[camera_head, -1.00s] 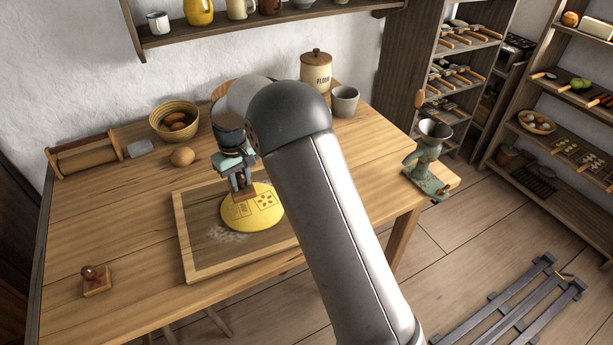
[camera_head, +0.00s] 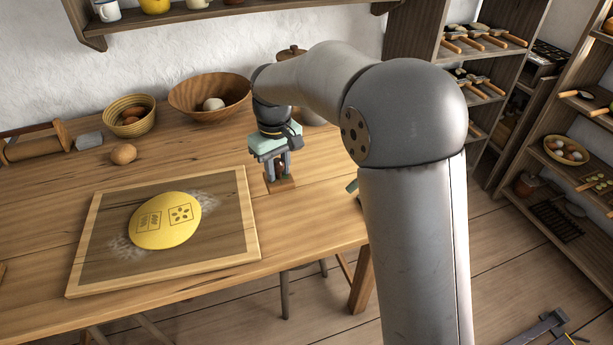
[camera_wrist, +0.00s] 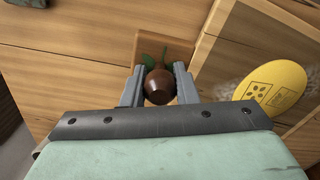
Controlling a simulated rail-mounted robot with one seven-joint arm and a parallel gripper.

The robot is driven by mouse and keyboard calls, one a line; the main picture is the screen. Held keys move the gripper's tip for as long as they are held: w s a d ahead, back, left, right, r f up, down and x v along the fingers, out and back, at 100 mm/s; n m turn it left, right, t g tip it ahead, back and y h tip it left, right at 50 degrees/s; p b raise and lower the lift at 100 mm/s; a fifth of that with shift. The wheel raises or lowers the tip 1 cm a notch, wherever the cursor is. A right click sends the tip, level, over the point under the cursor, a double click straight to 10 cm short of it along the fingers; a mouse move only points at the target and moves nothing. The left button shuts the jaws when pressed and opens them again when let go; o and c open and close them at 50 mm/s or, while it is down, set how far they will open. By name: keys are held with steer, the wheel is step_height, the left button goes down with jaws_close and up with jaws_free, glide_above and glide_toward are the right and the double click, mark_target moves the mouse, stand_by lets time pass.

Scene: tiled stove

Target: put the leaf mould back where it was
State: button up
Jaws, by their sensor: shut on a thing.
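The leaf mould is a small wooden block (camera_head: 281,185) with a dark brown knob (camera_wrist: 159,88); green leaf shapes show on its base in the wrist view. My gripper (camera_head: 277,170) is shut on the knob, and in the wrist view its fingers (camera_wrist: 159,84) stand on both sides of it. The mould is upright, just right of the pastry board, at or very close to the tabletop; I cannot tell if it touches. The yellow dough (camera_head: 165,221) lies on the floured board (camera_head: 250,225) with square prints in it.
Bare table lies around the mould; the front edge is near.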

steer(key=w+f, duration=0.3)
steer(key=w, duration=0.1)
steer(key=w+d+f+p, duration=0.1)
steer(key=w+f, duration=0.1)
steer(key=w, duration=0.2)
steer(key=w+d+f+p, duration=0.1)
steer(key=w+f, duration=0.2)
steer(key=w, duration=0.1)
steer(key=shift+f, duration=0.3)
steer(key=shift+w+d+f, duration=0.15)
steer(key=shift+w+f, duration=0.1)
steer(key=shift+f, duration=1.7)
steer(key=shift+f, duration=0.1)
steer(key=shift+f, duration=0.15)
steer(key=o, duration=0.9)
